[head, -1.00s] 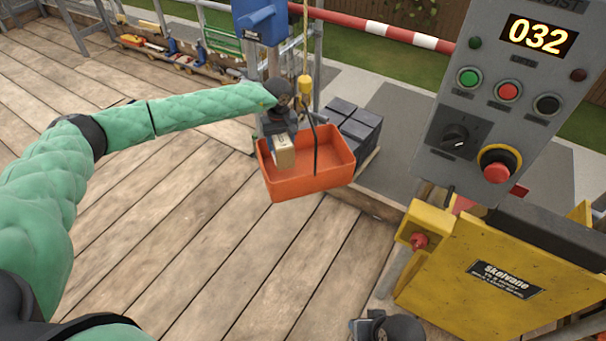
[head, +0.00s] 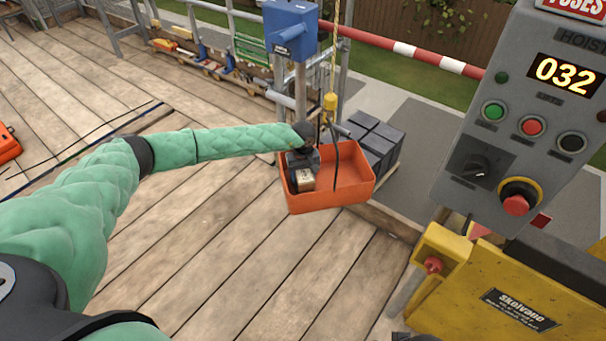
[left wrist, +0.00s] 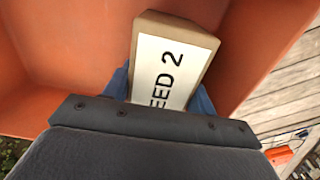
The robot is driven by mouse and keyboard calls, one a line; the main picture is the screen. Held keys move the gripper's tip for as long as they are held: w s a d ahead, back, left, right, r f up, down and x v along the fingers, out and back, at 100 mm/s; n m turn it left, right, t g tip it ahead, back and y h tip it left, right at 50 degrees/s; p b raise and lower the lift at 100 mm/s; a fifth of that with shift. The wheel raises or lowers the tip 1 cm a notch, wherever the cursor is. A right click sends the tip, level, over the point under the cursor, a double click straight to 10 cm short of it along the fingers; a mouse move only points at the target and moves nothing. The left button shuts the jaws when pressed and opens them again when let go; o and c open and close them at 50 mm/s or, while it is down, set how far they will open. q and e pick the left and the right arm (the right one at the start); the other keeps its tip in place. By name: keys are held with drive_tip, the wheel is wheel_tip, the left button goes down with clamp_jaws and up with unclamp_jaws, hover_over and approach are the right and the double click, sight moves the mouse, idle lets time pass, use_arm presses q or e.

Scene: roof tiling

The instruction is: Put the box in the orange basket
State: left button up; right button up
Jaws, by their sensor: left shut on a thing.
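The orange basket (head: 350,187) hangs from a hoist rope in the middle of the head view, above the deck's edge. My left gripper (head: 304,172) reaches inside the basket at its left side. It is shut on the box (head: 306,181), a small cardboard box with a white label. In the left wrist view the box (left wrist: 172,62) shows "EED 2" on its label, with orange basket walls (left wrist: 60,50) around it. I cannot tell whether the box touches the basket floor. My right gripper is not in view.
A grey hoist control panel (head: 535,120) and a yellow machine (head: 490,290) stand at the right. Dark blocks (head: 375,140) are stacked behind the basket. A blue box (head: 290,28) is on a post above. The wooden deck (head: 220,240) in front is clear.

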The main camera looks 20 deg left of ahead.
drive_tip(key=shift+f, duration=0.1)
use_arm(q)
drive_tip(key=o, duration=1.5)
drive_tip(key=shift+c, duration=0.2)
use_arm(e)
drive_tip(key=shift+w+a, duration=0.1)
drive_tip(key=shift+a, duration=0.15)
use_arm(q)
drive_tip(key=shift+r, duration=0.15)
wheel_tip(320, 180, up, 11)
drive_tip(key=shift+f+b, duration=0.15)
drive_tip(key=shift+b, duration=0.95)
drive_tip(key=shift+r, duration=0.55)
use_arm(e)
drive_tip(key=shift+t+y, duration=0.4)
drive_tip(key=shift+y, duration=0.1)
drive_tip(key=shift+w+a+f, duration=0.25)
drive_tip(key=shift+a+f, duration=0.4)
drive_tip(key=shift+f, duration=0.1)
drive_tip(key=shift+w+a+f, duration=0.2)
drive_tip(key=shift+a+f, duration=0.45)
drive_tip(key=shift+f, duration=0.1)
